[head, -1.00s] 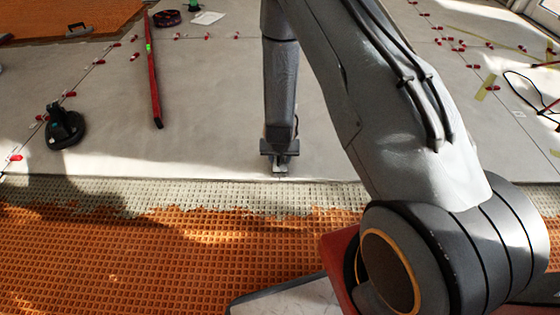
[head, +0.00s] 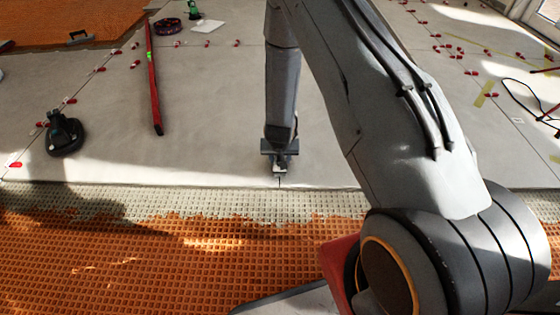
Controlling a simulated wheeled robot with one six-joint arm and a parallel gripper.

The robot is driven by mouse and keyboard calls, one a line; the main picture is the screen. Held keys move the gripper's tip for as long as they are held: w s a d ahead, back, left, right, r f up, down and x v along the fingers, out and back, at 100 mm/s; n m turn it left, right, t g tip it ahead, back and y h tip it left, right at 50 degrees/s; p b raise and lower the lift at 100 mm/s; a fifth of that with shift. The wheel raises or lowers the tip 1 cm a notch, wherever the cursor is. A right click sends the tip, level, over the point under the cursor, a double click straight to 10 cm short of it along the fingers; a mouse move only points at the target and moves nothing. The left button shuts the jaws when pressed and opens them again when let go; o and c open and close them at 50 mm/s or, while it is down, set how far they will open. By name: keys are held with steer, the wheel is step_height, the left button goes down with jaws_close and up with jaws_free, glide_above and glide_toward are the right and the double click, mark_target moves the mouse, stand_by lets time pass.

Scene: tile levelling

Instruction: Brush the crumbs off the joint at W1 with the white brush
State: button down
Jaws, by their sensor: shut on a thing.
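My gripper (head: 280,160) is low over the grey tile floor, close to the front edge of the tiles. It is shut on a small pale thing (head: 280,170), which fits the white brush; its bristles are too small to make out. A short dark line, likely the joint (head: 280,182), runs from just below the held thing to the tile edge. I cannot tell whether the brush touches the floor. No crumbs and no W1 mark can be made out at this size.
A red level (head: 154,85) and a black suction lifter (head: 64,134) lie on the tiles at left. Red clips (head: 72,101) line the joints on both sides. In front of the tile edge is orange matting (head: 150,255). A black cable (head: 530,98) lies at right.

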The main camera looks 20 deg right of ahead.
steer(key=shift+w+d, duration=0.25)
steer(key=shift+w, duration=0.55)
steer(key=shift+w+d, duration=0.3)
steer(key=shift+w, duration=0.5)
steer(key=shift+w+d, duration=0.25)
steer(key=shift+w, duration=0.55)
steer(key=shift+w, duration=0.1)
steer(key=shift+w+d, duration=0.25)
steer(key=shift+w, duration=0.65)
steer(key=shift+w, duration=0.1)
steer(key=shift+w+d+f, duration=0.15)
steer(key=shift+w+d, duration=0.2)
steer(key=shift+w, duration=0.4)
steer(key=shift+w+d, duration=0.15)
steer(key=shift+w, duration=0.25)
steer(key=shift+w+d, duration=0.2)
steer(key=shift+w, duration=0.4)
